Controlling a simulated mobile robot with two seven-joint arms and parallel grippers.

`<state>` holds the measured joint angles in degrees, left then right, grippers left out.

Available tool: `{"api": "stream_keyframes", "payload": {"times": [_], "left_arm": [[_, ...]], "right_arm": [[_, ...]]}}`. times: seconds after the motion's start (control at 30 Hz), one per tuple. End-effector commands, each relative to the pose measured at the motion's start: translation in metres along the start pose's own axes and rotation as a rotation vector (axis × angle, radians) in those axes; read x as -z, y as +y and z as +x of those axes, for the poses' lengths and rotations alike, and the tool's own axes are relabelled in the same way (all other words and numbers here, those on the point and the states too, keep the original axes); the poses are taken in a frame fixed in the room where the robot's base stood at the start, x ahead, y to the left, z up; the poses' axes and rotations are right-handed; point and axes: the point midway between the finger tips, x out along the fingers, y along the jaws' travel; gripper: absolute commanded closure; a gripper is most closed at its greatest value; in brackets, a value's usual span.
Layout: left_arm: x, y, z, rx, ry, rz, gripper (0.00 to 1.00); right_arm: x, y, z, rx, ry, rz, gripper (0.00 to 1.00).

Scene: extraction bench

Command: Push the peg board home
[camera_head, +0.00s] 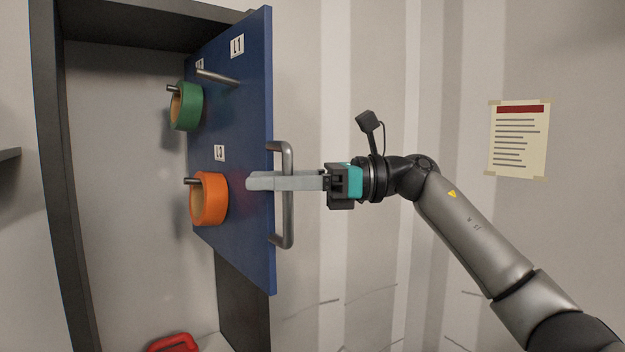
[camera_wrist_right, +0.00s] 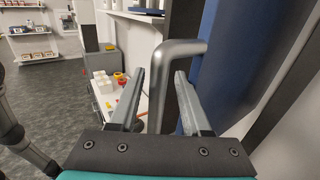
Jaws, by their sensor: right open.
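The blue peg board (camera_head: 238,120) stands upright, partly out of a dark-framed bay (camera_head: 72,180). Its steel bar handle (camera_head: 288,222) is on the near edge. A green ring (camera_head: 188,106) and an orange ring (camera_head: 211,198) hang on its pegs, and a third peg (camera_head: 218,78) under label L1 is bare. My right gripper (camera_head: 250,182) reaches in from the right at the handle, its fingers open. In the right wrist view the handle (camera_wrist_right: 178,55) passes between the spread fingertips, nearer the right finger. The peg board (camera_wrist_right: 228,65) is just right of them. My left gripper is not visible.
A red object (camera_head: 174,343) lies low inside the bay. A paper notice (camera_head: 519,140) is on the wall at right. In the right wrist view, a white-topped bench with small red and yellow items (camera_wrist_right: 106,82) stands beyond the fingers. Floor (camera_wrist_right: 45,85) is open at left.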

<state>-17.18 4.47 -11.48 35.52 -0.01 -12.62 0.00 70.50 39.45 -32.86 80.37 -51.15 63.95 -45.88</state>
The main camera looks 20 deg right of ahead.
Motion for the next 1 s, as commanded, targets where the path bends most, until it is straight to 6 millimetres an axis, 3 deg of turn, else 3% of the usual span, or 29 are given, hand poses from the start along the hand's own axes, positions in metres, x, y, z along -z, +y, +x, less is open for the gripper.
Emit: {"api": "stream_keyframes", "payload": {"times": [0.4, 0.6, 0.8, 1.0], "left_arm": [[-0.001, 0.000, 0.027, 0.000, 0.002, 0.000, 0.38], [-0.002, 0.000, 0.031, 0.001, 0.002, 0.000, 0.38], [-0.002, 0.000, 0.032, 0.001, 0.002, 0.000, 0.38], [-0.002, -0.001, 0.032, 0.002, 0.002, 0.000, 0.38]], "right_arm": [[0.001, -0.001, -0.095, 0.008, -0.004, -0.002, 0.51], [0.000, 0.000, -0.129, 0.005, -0.003, -0.001, 0.51], [-0.001, 0.001, -0.143, 0.003, -0.003, -0.003, 0.51], [-0.001, 0.001, -0.144, 0.002, -0.002, -0.003, 0.51]]}}
